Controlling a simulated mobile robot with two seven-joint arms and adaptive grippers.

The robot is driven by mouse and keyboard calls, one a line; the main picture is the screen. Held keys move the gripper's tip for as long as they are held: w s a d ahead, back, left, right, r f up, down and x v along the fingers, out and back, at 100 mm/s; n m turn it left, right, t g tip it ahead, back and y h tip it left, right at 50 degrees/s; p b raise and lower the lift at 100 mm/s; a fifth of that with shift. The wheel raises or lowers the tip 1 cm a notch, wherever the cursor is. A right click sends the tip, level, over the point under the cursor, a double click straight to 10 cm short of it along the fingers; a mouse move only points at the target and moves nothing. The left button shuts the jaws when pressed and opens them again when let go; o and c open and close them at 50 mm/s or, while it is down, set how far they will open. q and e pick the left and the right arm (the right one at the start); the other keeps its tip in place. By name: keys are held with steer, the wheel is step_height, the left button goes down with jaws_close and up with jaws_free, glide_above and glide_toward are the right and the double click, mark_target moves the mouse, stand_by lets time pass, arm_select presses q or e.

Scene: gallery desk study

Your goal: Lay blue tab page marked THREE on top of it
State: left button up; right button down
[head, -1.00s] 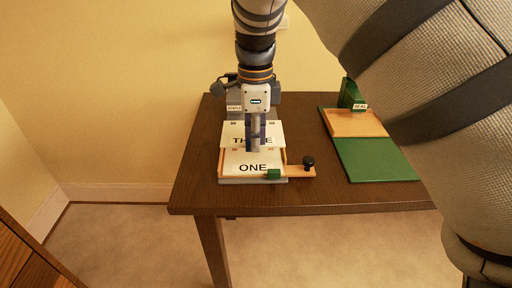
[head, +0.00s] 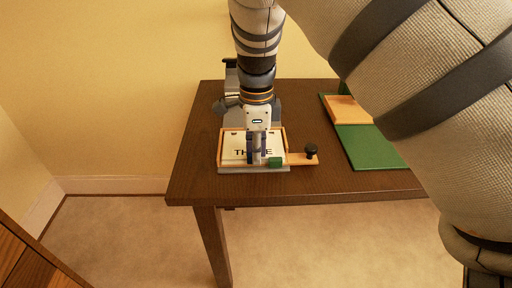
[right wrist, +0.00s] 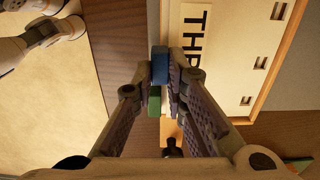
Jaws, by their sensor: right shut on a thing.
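The white page marked THREE (head: 236,146) is over the wooden-rimmed tray (head: 219,150), level with it and covering the page marked ONE. I cannot tell whether it rests fully or hovers slightly. My right gripper (head: 257,160) points down at its front edge. In the right wrist view its fingers (right wrist: 160,85) are shut on the page's blue tab (right wrist: 160,66). A green tab (head: 275,162) sits just right of the fingers and also shows beside the blue tab in the right wrist view (right wrist: 154,101).
A wooden arm with a black knob (head: 311,151) sticks out right of the tray. A grey device (head: 231,78) stands behind it, partly hidden. A green mat (head: 368,148) with a wooden tray (head: 346,110) lies to the right. The dark desk between is bare.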

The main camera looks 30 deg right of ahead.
steer(key=c, duration=1.5)
jaws_free()
steer(key=shift+c, duration=0.2)
step_height(320, 180, up, 12)
